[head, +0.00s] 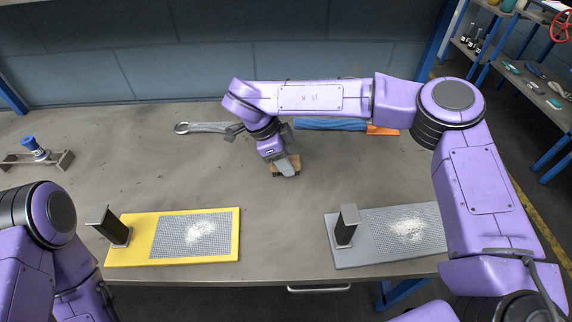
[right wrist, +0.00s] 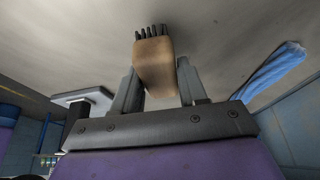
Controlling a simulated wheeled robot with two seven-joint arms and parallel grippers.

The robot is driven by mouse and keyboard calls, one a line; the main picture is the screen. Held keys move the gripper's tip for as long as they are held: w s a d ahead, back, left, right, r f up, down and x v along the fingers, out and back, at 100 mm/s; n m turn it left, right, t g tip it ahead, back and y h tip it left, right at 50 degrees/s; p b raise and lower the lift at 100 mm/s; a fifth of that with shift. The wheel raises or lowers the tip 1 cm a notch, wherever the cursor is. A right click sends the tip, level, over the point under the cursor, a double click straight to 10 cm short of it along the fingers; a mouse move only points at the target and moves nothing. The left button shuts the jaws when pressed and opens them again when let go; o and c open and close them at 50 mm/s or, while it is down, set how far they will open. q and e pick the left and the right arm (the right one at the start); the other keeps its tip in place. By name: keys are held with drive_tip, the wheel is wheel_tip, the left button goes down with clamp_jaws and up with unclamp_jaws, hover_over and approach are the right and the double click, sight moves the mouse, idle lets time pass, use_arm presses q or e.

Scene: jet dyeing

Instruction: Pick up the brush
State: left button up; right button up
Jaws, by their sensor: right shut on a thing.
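The brush shows in the right wrist view as a tan wooden block (right wrist: 154,62) with dark bristles at its far end. My right gripper (right wrist: 156,88) is shut on the brush, with one grey finger on each side of the wood. In the head view the right gripper (head: 286,169) is over the middle of the table, and part of the brush (head: 294,162) shows beside the fingers. I cannot tell whether the bristles touch the table. My left arm shows at the lower left of the head view, but its gripper is out of view.
A yellow board (head: 145,240) and a grey board (head: 376,258) at the front carry mesh with white powder and upright dark blocks. A grey rolled cloth with a ring (head: 205,128) and a blue cloth (head: 330,125) lie behind. A blue-knobbed fixture (head: 37,152) stands left.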

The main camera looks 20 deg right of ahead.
drive_tip(key=s+a+r+b, duration=0.1)
drive_tip(key=s+a+r, duration=0.7)
drive_tip(key=s+r, duration=0.3)
drive_tip(key=shift+a, duration=0.4)
drive_tip(key=o, duration=0.5)
drive_tip(key=shift+r, duration=0.1)
drive_tip(key=c, duration=0.4)
drive_tip(key=shift+o, duration=0.2)
